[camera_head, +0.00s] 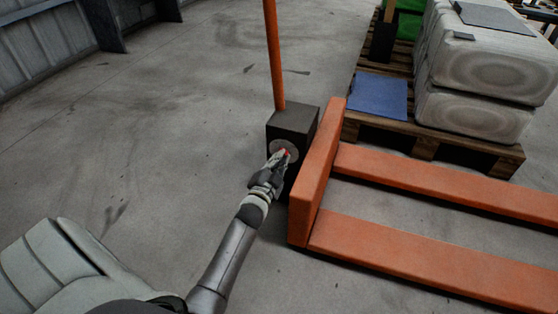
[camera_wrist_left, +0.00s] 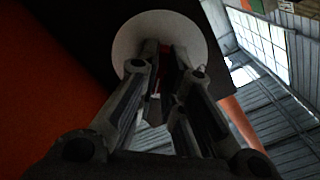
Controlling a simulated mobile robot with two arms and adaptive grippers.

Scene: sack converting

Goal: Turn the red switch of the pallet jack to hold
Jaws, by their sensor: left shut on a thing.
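The orange pallet jack (camera_head: 319,170) stands to the right of my left arm, with a dark box (camera_head: 293,122) at the base of its upright orange handle (camera_head: 273,50). A round pale plate sits on the box's near face and shows as a disc in the left wrist view (camera_wrist_left: 200,27). The red switch (camera_head: 286,152) is on this plate, mostly hidden by my fingers. My left gripper (camera_head: 279,160) is at the plate, shut on the red switch. In the left wrist view a little red shows between the fingers. The switch's setting cannot be read. My right gripper is not in view.
The jack's two forks (camera_head: 440,185) extend right along the floor. Behind them a wooden pallet (camera_head: 440,140) carries white sacks (camera_head: 480,60) and a blue sheet (camera_head: 378,94). Open concrete floor lies left of the jack, with a metal wall at upper left.

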